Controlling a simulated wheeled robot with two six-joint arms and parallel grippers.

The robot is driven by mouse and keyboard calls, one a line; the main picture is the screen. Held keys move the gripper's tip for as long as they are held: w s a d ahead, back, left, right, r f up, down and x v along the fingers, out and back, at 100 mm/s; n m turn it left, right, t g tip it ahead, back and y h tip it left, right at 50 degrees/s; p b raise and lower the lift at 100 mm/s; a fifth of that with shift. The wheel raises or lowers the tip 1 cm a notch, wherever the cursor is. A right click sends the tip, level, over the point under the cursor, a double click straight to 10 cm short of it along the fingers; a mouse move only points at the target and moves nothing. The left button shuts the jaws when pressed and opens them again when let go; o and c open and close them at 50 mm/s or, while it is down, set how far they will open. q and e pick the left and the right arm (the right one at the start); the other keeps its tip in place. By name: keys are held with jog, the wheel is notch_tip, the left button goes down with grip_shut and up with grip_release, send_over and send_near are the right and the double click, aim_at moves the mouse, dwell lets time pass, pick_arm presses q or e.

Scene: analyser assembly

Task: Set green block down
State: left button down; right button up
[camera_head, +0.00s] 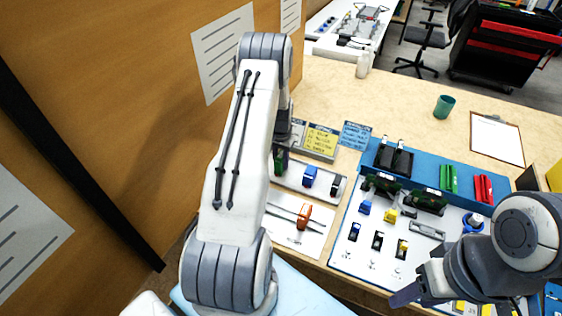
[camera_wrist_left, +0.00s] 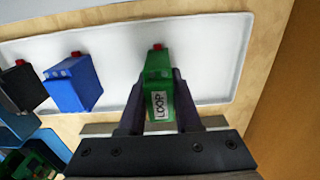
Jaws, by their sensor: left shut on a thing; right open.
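The green block (camera_wrist_left: 158,75), with a "LOOP" label and a red tip, is between the fingers of my left gripper (camera_wrist_left: 158,100), which is shut on it. It is over the white tray (camera_wrist_left: 205,60) at its right part in the left wrist view; whether it touches the tray I cannot tell. In the head view the green block (camera_head: 279,163) shows partly behind my left arm, at the left end of the tray (camera_head: 290,182). My right gripper (camera_head: 412,292) is at the lower right, over the front of the panel, and looks empty.
A blue block (camera_wrist_left: 75,82) and a black block (camera_wrist_left: 22,88) stand on the same tray. A panel with small blocks (camera_head: 385,235) lies to the right. An orange-handled tool (camera_head: 304,216) lies on a white mat (camera_head: 283,238) in front. A wooden wall (camera_head: 130,110) rises at the left.

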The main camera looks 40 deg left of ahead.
pick_arm(q)
jog(key=shift+f, duration=0.2)
jog(key=c, duration=0.6)
grip_release()
jog(key=shift+r, duration=0.15)
